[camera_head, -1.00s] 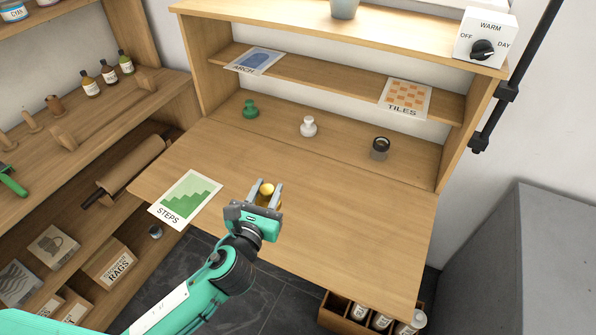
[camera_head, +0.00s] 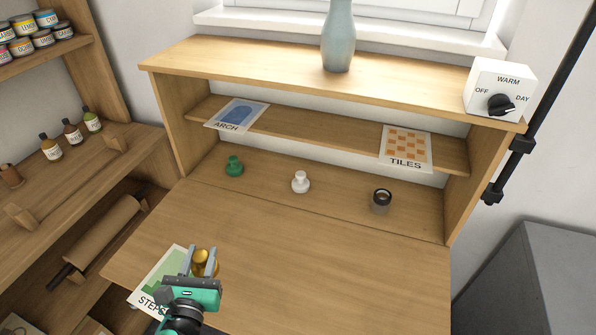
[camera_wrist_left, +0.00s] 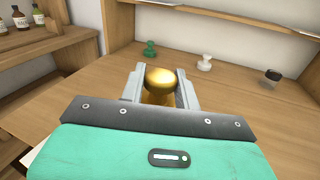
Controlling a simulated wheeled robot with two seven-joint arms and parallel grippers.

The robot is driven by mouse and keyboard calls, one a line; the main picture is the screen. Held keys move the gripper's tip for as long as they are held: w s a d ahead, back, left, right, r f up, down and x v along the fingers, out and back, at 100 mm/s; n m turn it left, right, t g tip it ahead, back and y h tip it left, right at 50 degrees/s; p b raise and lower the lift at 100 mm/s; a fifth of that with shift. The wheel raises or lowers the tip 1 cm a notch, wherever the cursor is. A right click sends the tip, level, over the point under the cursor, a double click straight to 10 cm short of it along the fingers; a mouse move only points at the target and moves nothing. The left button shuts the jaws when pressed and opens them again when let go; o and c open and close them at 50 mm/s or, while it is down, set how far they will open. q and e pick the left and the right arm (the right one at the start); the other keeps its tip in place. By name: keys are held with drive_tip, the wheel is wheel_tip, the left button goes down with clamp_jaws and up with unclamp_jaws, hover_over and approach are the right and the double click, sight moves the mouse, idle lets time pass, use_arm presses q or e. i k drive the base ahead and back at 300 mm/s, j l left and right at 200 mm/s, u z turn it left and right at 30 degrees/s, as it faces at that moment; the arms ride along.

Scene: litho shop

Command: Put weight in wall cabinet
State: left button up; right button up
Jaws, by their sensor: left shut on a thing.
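A brass weight (camera_head: 204,263) with a rounded knob top is held between the fingers of my left gripper (camera_head: 200,262). It also shows in the left wrist view (camera_wrist_left: 160,82), where the fingers close on both its sides. The gripper is over the front left of the cabinet's lowered wooden flap (camera_head: 300,260), near the "STEPS" card (camera_head: 160,274). My right gripper is out of view.
A narrow shelf above the row bears an "ARCH" card (camera_head: 236,115) and a "TILES" card (camera_head: 405,148). A vase (camera_head: 338,38) and a dial box (camera_head: 499,90) stand on top. Shelving with bottles is at left. The flap's middle and right are clear.

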sight(345, 200)
drive_tip(key=i+j+z, duration=0.2)
drive_tip(key=z, duration=0.2)
drive_tip(key=i+j+z, duration=0.15)
drive_tip(key=j+z, duration=0.25)
drive_tip(key=l+z, duration=0.1)
drive_tip(key=z, duration=0.75)
